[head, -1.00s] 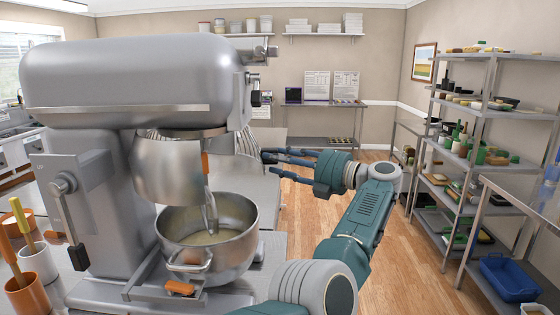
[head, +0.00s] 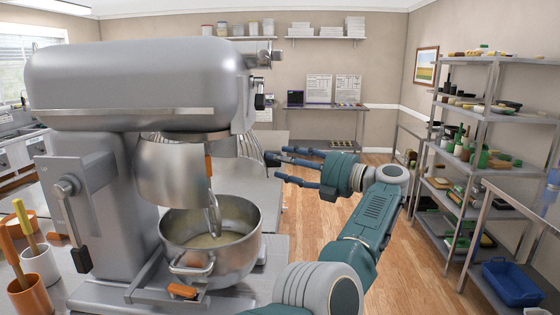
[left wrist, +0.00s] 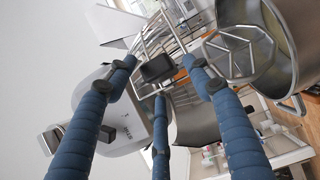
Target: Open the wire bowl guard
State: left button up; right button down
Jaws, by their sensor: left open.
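The stand mixer (head: 140,80) stands at the left with its steel bowl (head: 240,262) holding pale contents. A curved solid shield (head: 165,175) hangs above the bowl. The wire bowl guard (head: 250,147) shows partly behind the mixer head's right side; its bars also show in the left wrist view (left wrist: 178,42). My left gripper (head: 273,166) is open, its fingers pointing left toward the wires. In the left wrist view, a black block (left wrist: 158,68) on the wires lies between the spread fingers (left wrist: 160,78); contact cannot be told. My right gripper is out of view.
Orange and white utensil crocks (head: 40,265) stand at the left front. A steel shelf rack (head: 480,130) and a blue tub (head: 512,283) are on the right. Open wooden floor (head: 335,215) lies between the mixer's table and the racks.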

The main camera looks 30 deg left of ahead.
pick_arm(q)
jog(key=d, duration=0.6)
jog(key=shift+s+r, duration=0.2)
jog(key=shift+s, duration=0.05)
